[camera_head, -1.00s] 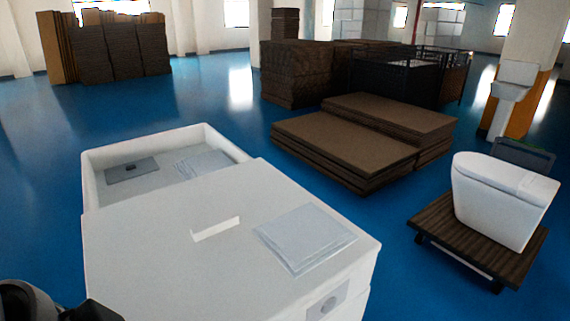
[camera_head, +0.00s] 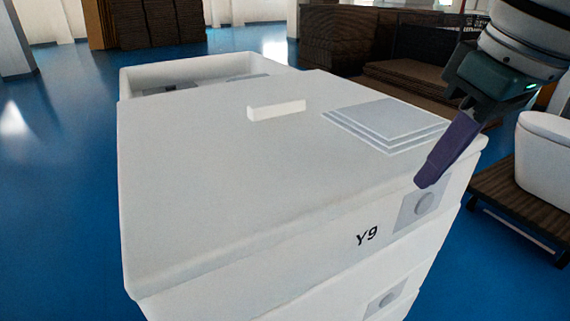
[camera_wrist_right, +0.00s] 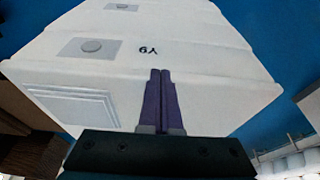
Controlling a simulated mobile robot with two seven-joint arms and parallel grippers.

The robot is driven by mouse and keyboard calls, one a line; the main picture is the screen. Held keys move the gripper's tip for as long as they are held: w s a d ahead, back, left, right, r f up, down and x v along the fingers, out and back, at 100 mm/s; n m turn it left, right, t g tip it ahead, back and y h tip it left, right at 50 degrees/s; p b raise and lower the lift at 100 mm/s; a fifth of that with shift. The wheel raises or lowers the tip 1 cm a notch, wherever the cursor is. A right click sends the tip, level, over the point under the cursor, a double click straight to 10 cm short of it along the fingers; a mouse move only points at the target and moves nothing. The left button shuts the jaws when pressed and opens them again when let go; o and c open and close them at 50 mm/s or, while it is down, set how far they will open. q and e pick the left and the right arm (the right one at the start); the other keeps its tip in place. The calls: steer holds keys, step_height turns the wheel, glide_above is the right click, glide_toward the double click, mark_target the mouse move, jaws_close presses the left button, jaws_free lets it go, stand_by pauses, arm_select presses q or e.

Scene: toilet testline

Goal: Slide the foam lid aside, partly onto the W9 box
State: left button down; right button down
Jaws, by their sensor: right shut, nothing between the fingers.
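The white foam lid (camera_head: 225,165) is a broad slab on top of a white box (camera_head: 335,285) marked Y9. It has a pale raised-looking rectangle or slot and a stepped square panel (camera_head: 385,122) on top. My right gripper (camera_head: 427,183) has purple fingers, shut and empty, angled down by the lid's right front edge. In the right wrist view the shut fingers (camera_wrist_right: 160,75) lie in front of the lid (camera_wrist_right: 205,95); I cannot tell whether they touch it. No W9 marking is readable. My left gripper is out of view.
An open white box (camera_head: 195,68) with grey pieces inside adjoins behind the lid. A white toilet (camera_head: 545,155) stands on a brown slatted pallet (camera_head: 510,205) at the right. Brown stacks (camera_head: 425,80) stand behind. Blue floor at the left is clear.

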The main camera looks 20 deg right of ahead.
mark_target(375, 197)
steer(key=shift+w+a+f+p, duration=0.1)
steer(key=shift+w+f+p, duration=0.1)
steer(key=shift+w+f, duration=1.15)
steer(key=shift+w+a+f+p, duration=0.1)
steer(key=shift+w+f+p, duration=0.1)
steer(key=shift+w+f, duration=1.2)
steer(key=shift+w+f+p, duration=0.2)
steer(key=shift+w+f, duration=0.5)
steer(key=shift+f, duration=1.25)
